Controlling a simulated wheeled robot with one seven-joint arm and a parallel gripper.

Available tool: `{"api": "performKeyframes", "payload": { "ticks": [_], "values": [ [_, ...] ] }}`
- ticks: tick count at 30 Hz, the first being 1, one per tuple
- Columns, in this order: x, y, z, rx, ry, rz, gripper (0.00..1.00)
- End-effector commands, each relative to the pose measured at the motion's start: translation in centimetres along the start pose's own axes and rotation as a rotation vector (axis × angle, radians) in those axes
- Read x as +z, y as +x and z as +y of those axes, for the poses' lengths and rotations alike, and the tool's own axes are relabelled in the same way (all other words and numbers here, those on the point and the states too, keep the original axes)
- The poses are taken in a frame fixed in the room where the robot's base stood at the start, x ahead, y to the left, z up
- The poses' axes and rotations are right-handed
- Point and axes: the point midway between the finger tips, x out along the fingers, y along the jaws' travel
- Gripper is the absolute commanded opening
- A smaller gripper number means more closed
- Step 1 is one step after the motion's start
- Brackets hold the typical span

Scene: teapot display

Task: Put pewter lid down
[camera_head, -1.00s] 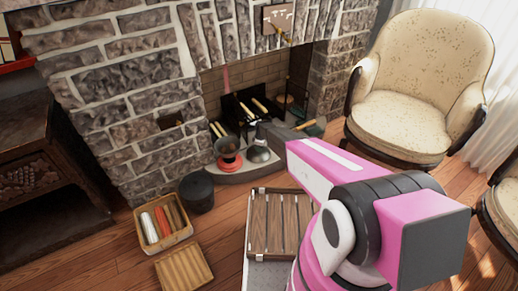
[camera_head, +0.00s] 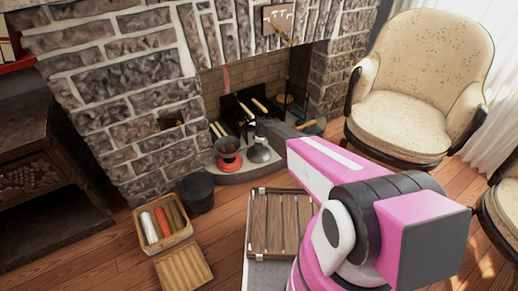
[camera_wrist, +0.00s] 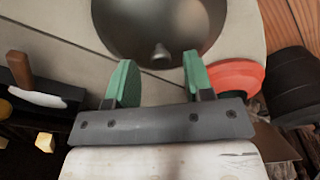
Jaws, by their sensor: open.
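The pewter lid (camera_wrist: 155,22) is a dark grey, rounded piece with a small knob, at the top of the wrist view over a pale slab. In the head view the lid (camera_head: 259,155) shows on the hearth (camera_head: 240,177), right of a red-based dark bowl. My gripper (camera_wrist: 159,62) is open, its two green fingers apart on either side of the knob. I cannot tell whether a finger touches the lid. In the head view my gripper (camera_head: 261,135) is small and partly hidden by my arm.
The dark bowl with red base (camera_head: 228,160) stands close left of the lid; its red part (camera_wrist: 238,80) is beside my right finger. A black bucket (camera_head: 197,191), a basket of rolls (camera_head: 180,240) and a slatted crate (camera_head: 281,222) stand on the floor. Fireplace tools lie behind.

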Motion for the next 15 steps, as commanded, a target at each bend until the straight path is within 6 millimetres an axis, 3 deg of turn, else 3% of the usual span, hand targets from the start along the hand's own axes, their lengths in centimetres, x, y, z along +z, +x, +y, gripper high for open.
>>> {"api": "performKeyframes", "payload": {
  "ticks": [6, 15],
  "values": [
    [0.1, -4.8, -0.2, 0.002, 0.000, 0.001, 0.48],
    [0.0, -9.0, -0.1, 0.000, 0.000, 0.000, 0.48]
  ]
}}
